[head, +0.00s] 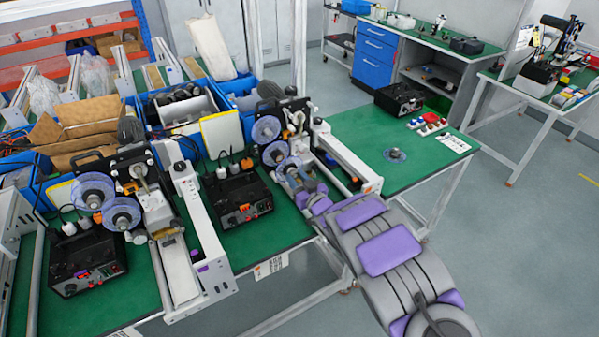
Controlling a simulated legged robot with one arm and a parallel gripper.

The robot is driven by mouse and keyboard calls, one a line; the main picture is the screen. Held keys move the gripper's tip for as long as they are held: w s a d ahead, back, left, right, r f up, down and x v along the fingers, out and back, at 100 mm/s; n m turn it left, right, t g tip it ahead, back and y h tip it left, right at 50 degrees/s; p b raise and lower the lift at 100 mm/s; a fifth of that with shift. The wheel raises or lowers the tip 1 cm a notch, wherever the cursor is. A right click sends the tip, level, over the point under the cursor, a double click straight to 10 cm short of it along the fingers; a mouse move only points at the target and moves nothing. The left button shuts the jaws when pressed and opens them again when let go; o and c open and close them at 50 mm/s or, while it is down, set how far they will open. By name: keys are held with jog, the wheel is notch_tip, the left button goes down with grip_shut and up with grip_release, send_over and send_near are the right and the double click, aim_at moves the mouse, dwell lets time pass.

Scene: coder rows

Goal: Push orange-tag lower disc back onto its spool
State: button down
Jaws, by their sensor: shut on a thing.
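An orange-marked tag (270,266) hangs on the front edge of the green table, below the middle coder. On the right-hand coder, behind my arm, an upper translucent blue disc (266,129) sits on the dark upright plate. A lower disc (274,153) is below it, and another translucent disc edge (287,166) shows close to my gripper. My gripper (296,180) reaches in from the lower right and is shut at the lower disc. Its fingertips are small and partly hidden, so the exact contact and the disc's seating on its spool cannot be seen.
A white rail frame (345,160) runs close along the arm's right. A black control box (238,197) stands to the left. Another coder with two discs (92,190) is farther left. Green table right of the rail is mostly clear, with a small disc (395,155).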

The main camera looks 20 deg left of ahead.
aim_at(289, 170)
jog(key=shift+r, duration=0.25)
jog(key=shift+s+f+b+x, duration=0.15)
jog(key=shift+b+x, duration=0.25)
jog(key=shift+x, duration=0.55)
jog(key=shift+s+f+b+x, duration=0.15)
jog(key=shift+b+x, duration=0.2)
jog(key=shift+x, duration=0.6)
jog(key=shift+w+a+r, duration=0.1)
jog(key=shift+w+a, duration=0.35)
jog(key=shift+d+r, duration=0.1)
jog(key=shift+p, duration=0.5)
jog(key=shift+w+a, duration=0.35)
jog(key=shift+a, duration=0.15)
